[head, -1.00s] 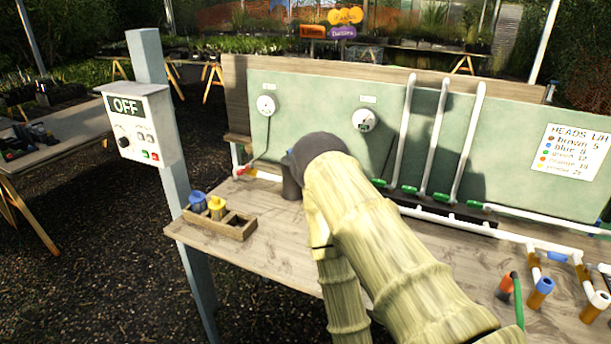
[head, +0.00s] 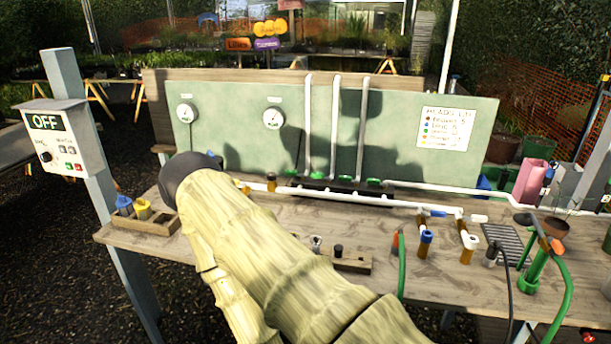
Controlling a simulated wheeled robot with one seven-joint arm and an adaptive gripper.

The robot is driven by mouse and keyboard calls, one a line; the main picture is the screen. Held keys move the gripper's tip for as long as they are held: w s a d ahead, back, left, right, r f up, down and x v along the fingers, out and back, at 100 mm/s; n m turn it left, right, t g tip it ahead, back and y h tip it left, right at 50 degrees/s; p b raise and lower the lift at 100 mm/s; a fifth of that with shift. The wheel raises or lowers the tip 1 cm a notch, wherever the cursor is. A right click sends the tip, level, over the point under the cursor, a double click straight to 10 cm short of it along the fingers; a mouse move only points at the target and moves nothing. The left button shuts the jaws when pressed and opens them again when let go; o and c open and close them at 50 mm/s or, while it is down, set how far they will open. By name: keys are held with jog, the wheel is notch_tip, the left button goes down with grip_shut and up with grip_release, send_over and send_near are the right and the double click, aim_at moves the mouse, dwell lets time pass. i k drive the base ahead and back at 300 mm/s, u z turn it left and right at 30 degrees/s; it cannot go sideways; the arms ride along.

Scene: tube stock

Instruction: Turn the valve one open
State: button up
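A valve with a blue handle (head: 437,213) sits on the lower pipework at the right. No readable label shows which is valve one. My arm (head: 270,260), in a tan bamboo-like cover with a dark rounded joint, reaches over the bench's left half. My gripper does not show; the arm hides part of the bench and pipe behind it.
A control box (head: 55,135) reading OFF hangs on a post at left. A wooden holder (head: 150,225) with blue and yellow pieces stands at the bench's left end. Two gauges (head: 187,114) (head: 273,118) and a chart (head: 447,129) are on the green panel. Hoses clutter the right.

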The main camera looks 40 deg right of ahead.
aim_at(288, 172)
jog(key=k, duration=0.05)
jog(key=z, duration=1.1)
